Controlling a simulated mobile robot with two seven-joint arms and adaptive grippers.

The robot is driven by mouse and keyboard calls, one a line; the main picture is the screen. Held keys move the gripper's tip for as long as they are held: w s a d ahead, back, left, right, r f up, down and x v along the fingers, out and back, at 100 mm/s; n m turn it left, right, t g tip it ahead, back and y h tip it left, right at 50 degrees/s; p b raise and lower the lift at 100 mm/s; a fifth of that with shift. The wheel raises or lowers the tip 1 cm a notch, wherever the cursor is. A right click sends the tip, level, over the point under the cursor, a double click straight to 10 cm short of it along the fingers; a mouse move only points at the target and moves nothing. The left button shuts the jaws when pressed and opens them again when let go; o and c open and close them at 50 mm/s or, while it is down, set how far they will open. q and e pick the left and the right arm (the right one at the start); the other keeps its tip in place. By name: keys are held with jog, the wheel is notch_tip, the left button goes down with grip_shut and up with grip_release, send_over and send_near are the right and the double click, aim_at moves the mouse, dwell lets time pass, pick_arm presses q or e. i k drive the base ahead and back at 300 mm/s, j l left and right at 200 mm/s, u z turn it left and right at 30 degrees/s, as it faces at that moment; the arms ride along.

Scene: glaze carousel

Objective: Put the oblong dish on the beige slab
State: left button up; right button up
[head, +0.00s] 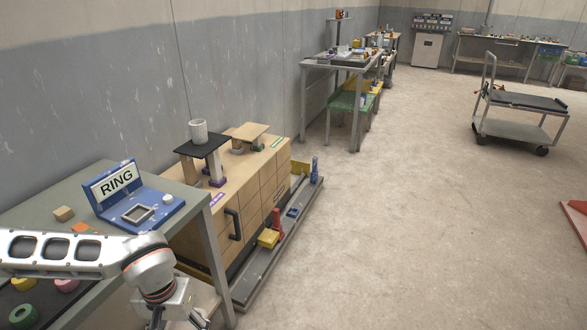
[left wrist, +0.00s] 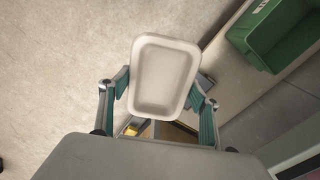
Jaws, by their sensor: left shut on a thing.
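The oblong dish (left wrist: 163,75) is off-white and shallow, with rounded corners and a raised rim. It sits between the two fingers of my left gripper (left wrist: 161,88) in the left wrist view, gripped across its sides. In the head view my left gripper (head: 176,318) is at the bottom edge, partly cut off, and the dish does not show there. The beige slab (head: 251,130) is a flat light-wood plate on a short support on the wooden cabinet. It is farther away and to the right of my left gripper. Its top looks bare. My right gripper is not in view.
A dark slab (head: 190,148) with a grey cup (head: 198,131) stands nearer on the cabinet (head: 262,190), beside the beige slab. A blue RING stand (head: 140,212) is on the grey table. A green bin (left wrist: 268,40) shows in the left wrist view.

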aim_at(254, 131)
jog(key=i+l+z, duration=0.1)
jog(key=i+z, duration=0.4)
jog(key=i, duration=0.65)
jog(key=i+u, duration=0.1)
jog(key=i, duration=1.15)
jog(key=i+l+u, duration=0.15)
jog(key=i+u, duration=0.2)
jog(key=i+l+u, duration=0.35)
jog(key=i, duration=0.25)
